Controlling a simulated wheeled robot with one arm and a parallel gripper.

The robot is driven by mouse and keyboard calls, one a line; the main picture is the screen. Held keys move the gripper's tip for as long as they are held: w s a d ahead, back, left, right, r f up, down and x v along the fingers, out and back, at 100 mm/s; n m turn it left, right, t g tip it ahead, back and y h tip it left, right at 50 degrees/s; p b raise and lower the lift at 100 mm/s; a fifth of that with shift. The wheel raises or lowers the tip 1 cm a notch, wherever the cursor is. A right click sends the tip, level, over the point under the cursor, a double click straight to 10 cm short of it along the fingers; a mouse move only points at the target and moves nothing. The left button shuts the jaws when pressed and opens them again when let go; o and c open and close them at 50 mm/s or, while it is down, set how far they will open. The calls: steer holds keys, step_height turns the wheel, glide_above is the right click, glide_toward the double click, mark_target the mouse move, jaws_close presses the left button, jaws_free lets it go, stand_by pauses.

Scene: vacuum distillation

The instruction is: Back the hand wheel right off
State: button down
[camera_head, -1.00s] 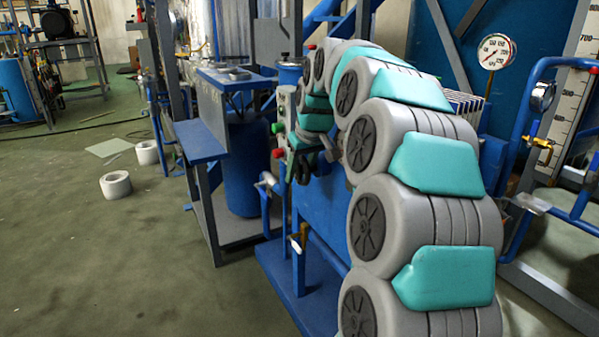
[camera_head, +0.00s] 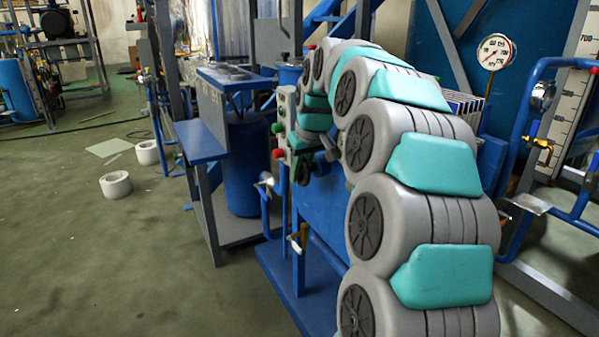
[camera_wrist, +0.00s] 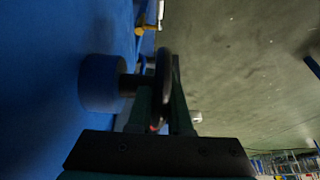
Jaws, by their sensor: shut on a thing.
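The hand wheel (camera_wrist: 164,62) is a dark disc seen nearly edge-on in the wrist view. A short dark stem joins it to a round blue boss (camera_wrist: 100,83) on a blue surface at the left. My gripper (camera_wrist: 162,88) is shut on the wheel's rim, with one finger on each side. In the head view a dark wheel shape (camera_head: 303,172) shows below the button panel, beside the end of my arm. My fingers there are small and partly hidden, so the grip is clear only in the wrist view.
A panel with a red button (camera_head: 277,153) and a green button (camera_head: 276,129) is close to my arm. A blue bench (camera_head: 200,141) stands to the left. A gauge (camera_head: 496,52) and blue pipework are at the right. Open green floor lies at the lower left.

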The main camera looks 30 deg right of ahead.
steer(key=shift+r+g+p, duration=0.1)
steer(key=shift+g+p, duration=0.2)
steer(key=shift+p, duration=0.15)
steer(key=g+p, duration=0.2)
steer(key=p, duration=0.1)
steer(key=shift+s+g+p, duration=0.15)
steer(key=shift+g+p, duration=1)
steer(key=shift+g, duration=0.25)
steer(key=shift+s+g, duration=0.1)
steer(key=shift+g, duration=0.3)
steer(key=c, duration=0.8)
jaws_free()
steer(key=shift+c, duration=0.2)
